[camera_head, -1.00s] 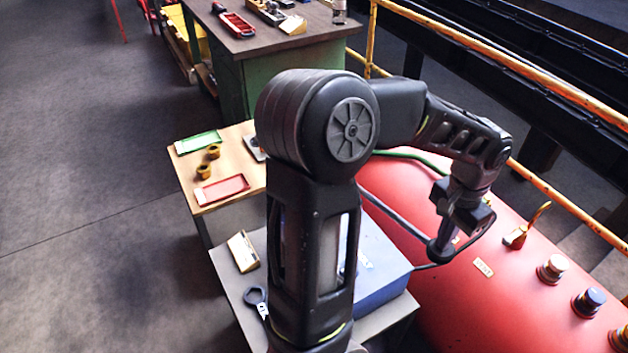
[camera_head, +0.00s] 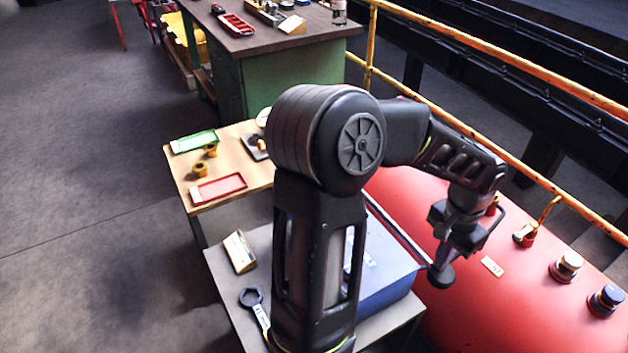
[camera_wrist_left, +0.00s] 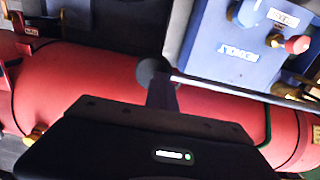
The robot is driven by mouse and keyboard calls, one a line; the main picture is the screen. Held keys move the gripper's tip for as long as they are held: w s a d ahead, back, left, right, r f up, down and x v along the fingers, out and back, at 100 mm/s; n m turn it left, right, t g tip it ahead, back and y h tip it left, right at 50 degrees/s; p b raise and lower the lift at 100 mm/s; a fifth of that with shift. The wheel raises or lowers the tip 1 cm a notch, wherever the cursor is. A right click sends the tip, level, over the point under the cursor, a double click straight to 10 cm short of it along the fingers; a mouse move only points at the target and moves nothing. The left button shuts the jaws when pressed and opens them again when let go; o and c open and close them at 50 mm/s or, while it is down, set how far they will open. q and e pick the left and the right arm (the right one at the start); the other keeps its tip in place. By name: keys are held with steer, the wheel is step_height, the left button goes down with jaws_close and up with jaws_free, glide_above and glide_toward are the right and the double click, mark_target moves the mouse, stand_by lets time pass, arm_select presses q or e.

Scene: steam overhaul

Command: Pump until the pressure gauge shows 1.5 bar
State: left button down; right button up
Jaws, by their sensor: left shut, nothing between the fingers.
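The pump is a blue box (camera_head: 385,290) on a grey stand, partly hidden behind my left arm. Its lever (camera_head: 405,238) is a thin metal rod that slants out over the red tank and ends in a dark round knob (camera_head: 441,276). My left gripper (camera_head: 447,258) points down at the knob, shut, with nothing between its fingers. In the left wrist view the fingers (camera_wrist_left: 161,96) reach the knob (camera_wrist_left: 154,72) and seem to touch it; the rod (camera_wrist_left: 235,90) runs right. I cannot make out a pressure gauge dial. My right gripper is not in view.
The red tank (camera_head: 480,310) carries several caps and valves at right. A yellow railing (camera_head: 540,180) runs behind it. A spanner (camera_head: 253,303) lies on the grey stand. A wooden table (camera_head: 235,158) holds a green tray and a red tray (camera_head: 218,188).

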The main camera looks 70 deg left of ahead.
arm_select(q)
steer(key=f+b, duration=0.1)
steer(key=f, duration=0.2)
steer(key=f+b, duration=0.1)
steer(key=shift+s+a+f+b, duration=0.15)
steer(key=shift+a+f+b, duration=0.1)
steer(key=shift+b, duration=0.1)
step_height(320, 180, up, 16)
steer(key=p, duration=1.2)
steer(key=shift+p, duration=0.3)
step_height(320, 180, down, 2)
steer(key=shift+b, duration=0.75)
